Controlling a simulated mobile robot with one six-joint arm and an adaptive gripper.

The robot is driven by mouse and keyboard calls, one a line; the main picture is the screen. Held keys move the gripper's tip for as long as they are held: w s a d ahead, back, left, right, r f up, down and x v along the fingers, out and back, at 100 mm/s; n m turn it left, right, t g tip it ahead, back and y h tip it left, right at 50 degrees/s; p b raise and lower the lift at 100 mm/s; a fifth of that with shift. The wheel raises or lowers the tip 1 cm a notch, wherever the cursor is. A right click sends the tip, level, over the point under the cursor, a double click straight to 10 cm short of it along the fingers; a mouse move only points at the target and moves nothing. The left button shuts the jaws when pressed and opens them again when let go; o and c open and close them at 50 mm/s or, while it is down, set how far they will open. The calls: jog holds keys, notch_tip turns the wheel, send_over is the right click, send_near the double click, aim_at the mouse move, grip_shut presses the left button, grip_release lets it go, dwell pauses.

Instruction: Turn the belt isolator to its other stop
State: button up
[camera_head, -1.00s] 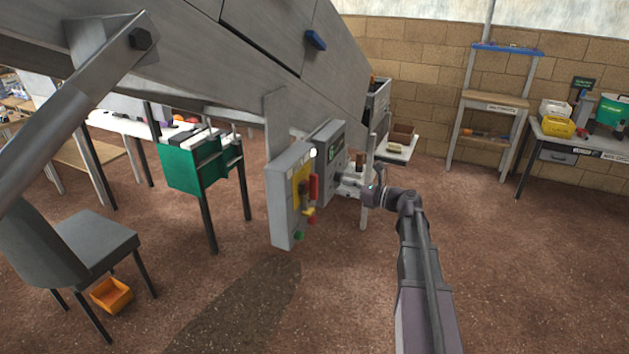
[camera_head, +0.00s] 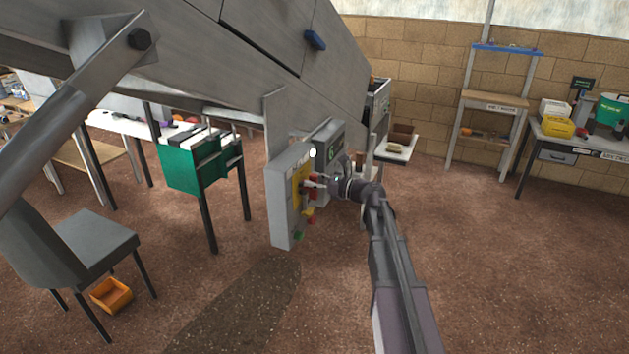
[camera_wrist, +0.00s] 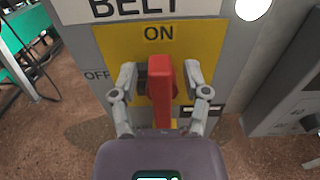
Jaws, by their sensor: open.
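The belt isolator's red handle (camera_wrist: 161,92) stands upright in the wrist view, below the ON mark of a yellow plate (camera_wrist: 115,42). An OFF mark is at the plate's left. My gripper (camera_wrist: 161,78) is open, with one finger on each side of the handle and a visible gap at both sides. In the head view, my gripper (camera_head: 318,181) is at the front of the grey isolator box (camera_head: 282,205) and partly covers the red handle. Part of the handle's base is hidden behind the fingers and handle.
A second grey control box (camera_head: 327,150) stands close to the right of the isolator box. The sloping conveyor side (camera_head: 250,60) hangs above. The floor at front right is clear.

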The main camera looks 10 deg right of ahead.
grip_shut()
jog(key=shift+s+n, duration=0.1)
jog(key=shift+n, duration=0.2)
jog(key=n, duration=0.2)
jog(key=s+n, duration=0.1)
jog(key=n, duration=0.1)
jog(key=shift+a+f, duration=0.2)
jog(key=shift+a, duration=0.15)
jog(key=n, duration=0.3)
jog(key=f+n+b, duration=0.1)
jog(key=n, duration=0.2)
jog(key=s+a+n+b, duration=0.1)
jog(key=n, duration=0.2)
jog(key=shift+f, duration=0.3)
jog(key=shift+s+f+n+b, duration=0.1)
jog(key=shift+f+n+b, duration=0.15)
jog(key=shift+n, duration=0.9)
jog(key=shift+f+n+b, duration=0.15)
jog(key=shift+f+n, duration=0.05)
jog(key=shift+n, duration=0.95)
